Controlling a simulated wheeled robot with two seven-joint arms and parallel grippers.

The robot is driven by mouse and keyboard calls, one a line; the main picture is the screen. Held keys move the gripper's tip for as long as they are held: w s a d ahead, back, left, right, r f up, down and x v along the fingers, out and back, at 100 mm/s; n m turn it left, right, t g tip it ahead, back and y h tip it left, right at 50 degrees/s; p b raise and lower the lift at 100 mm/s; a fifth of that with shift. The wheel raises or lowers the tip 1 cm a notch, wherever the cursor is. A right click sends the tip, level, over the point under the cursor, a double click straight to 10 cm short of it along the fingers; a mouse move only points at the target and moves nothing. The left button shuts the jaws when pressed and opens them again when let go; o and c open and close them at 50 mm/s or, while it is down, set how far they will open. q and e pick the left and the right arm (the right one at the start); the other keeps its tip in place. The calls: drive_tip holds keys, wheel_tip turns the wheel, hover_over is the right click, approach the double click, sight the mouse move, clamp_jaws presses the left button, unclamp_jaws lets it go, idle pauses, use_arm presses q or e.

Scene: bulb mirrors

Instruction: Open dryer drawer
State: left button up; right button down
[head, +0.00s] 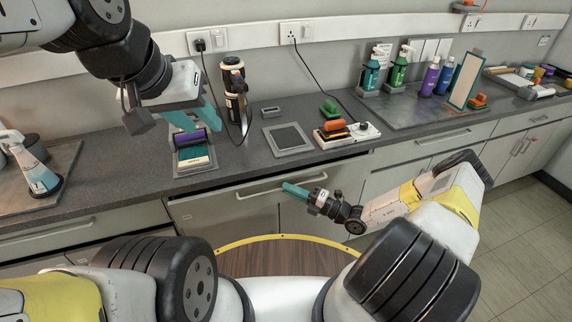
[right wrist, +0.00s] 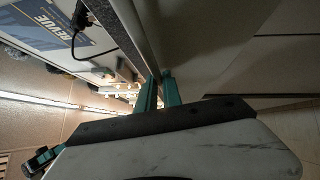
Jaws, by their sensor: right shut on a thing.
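A grey drawer front (head: 225,212) with a long pale bar handle (head: 262,190) sits under the countertop in the head view. A dark strip runs between it and the counter edge; I cannot tell whether the drawer stands slightly out. My right gripper (head: 288,188) reaches the right part of the handle. In the right wrist view its teal fingers (right wrist: 159,92) are shut on a thin bar, which looks like the handle. My left gripper (head: 195,117) hangs over the counter at the left, with its teal fingers apart and nothing seen between them.
Below the left gripper is a small stand (head: 194,158) with a purple roll. A spray bottle (head: 35,170) is at the far left. A round wooden top (head: 280,261) lies in front.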

drive_tip(key=s+d, duration=0.3)
drive_tip(key=s, duration=0.8)
drive_tip(key=s+d, duration=0.4)
drive_tip(key=s, duration=0.7)
drive_tip(key=shift+d, duration=0.1)
drive_tip(key=c, duration=1.8)
unclamp_jaws()
drive_tip(key=v, duration=0.8)
